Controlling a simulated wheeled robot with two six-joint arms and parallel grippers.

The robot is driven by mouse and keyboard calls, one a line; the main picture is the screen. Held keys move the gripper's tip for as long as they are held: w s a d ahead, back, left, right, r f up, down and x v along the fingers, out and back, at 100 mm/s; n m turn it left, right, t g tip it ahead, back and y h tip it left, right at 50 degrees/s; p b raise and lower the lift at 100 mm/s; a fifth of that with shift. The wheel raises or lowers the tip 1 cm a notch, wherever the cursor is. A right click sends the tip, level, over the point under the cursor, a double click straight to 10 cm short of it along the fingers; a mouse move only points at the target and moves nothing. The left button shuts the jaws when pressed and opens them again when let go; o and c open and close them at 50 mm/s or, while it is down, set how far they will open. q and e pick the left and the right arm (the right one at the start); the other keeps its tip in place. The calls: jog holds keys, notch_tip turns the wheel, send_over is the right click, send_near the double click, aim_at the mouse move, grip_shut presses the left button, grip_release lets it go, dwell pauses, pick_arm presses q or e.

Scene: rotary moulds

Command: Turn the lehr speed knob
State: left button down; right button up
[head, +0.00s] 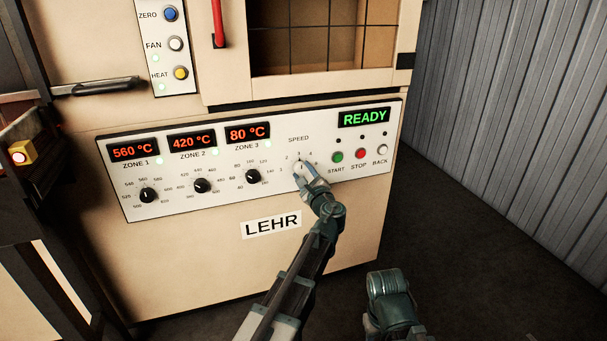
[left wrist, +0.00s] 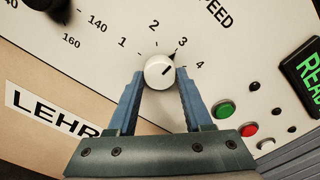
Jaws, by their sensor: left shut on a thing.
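The speed knob is a round white knob with a dark pointer line; it shows in the left wrist view (left wrist: 157,69) on the lehr's control panel (head: 230,205), under the word SPEED. A scale from 1 to 4 curves around it. The pointer slants to the upper right, roughly towards 3. My left gripper (head: 303,168) reaches up to the panel from below and is shut on the knob, one finger on each side, as the left wrist view (left wrist: 160,85) also shows. In the head view the fingers hide part of the knob. My right gripper's fingers are not visible.
Right of the knob are a green START button (head: 338,157), a red STOP button (head: 360,153) and a white BACK button (head: 382,149). The READY display (head: 364,117) is lit above them. Three black zone knobs, including zone 3's (head: 253,176), lie to the left.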

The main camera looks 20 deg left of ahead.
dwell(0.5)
pick_arm(q)
jog(key=shift+c, duration=1.6)
grip_release()
jog(key=shift+s, duration=0.1)
jog(key=v, duration=1.3)
jog(key=shift+s+d, duration=0.25)
jog(key=shift+d, duration=0.05)
